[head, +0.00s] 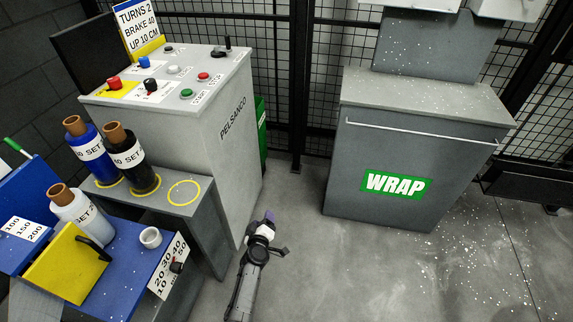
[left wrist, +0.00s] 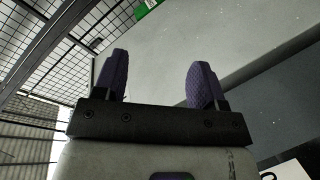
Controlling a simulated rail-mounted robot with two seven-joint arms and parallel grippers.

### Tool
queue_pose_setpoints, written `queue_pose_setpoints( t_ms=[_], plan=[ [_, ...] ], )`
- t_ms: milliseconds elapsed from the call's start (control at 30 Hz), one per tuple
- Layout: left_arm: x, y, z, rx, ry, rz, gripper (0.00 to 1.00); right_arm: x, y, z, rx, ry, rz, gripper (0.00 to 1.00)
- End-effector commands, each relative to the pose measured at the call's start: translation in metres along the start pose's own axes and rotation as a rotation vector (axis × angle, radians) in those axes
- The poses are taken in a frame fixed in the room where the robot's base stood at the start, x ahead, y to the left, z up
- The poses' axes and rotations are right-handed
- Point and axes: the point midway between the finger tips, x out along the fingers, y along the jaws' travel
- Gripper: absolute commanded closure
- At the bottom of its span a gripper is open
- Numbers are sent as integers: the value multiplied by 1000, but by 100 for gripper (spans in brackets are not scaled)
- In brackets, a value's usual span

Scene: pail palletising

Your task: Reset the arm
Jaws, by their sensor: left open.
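My left arm reaches in from the bottom of the head view, over the grey floor, right of the PELSANCO control console (head: 205,110). My left gripper (head: 268,217) is at its end, with purple fingertips. In the left wrist view the two fingers of my left gripper (left wrist: 158,75) stand well apart, open, with nothing between them. My right gripper is not in view.
A grey WRAP cabinet (head: 400,150) stands at right. Floor between console and cabinet is clear.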

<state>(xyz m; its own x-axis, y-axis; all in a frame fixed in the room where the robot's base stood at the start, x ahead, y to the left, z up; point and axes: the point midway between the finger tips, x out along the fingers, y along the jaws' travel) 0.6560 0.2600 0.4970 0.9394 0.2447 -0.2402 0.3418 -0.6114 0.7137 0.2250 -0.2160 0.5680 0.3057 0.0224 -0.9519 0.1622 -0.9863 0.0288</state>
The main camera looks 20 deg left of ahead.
Motion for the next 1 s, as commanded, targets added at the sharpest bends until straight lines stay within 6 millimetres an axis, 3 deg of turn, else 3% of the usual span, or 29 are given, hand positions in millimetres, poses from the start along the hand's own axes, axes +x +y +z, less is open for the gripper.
queue_pose_setpoints(
  t_ms=[167, 267, 433, 533, 667, 767, 867, 1000],
  plan=[
    [0, 0, 0, -13, 0, 0, 35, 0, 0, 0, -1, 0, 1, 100],
    [0, 3, 10, -46, -60, 18, 35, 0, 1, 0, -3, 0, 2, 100],
    [-8, 17, 45, -51, -313, 84, 35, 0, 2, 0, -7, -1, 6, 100],
    [-15, 39, 40, 5, -452, 143, 35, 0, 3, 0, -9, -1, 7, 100],
    [-34, 81, 10, 148, -589, 208, 35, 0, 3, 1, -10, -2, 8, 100],
    [-56, 110, -29, 305, -650, 217, 35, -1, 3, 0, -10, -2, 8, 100],
    [-92, 126, -68, 456, -687, 172, 35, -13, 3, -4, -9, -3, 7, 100],
    [-159, 135, -116, 646, -709, 70, 35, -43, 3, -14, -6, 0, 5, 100]
  ],
)
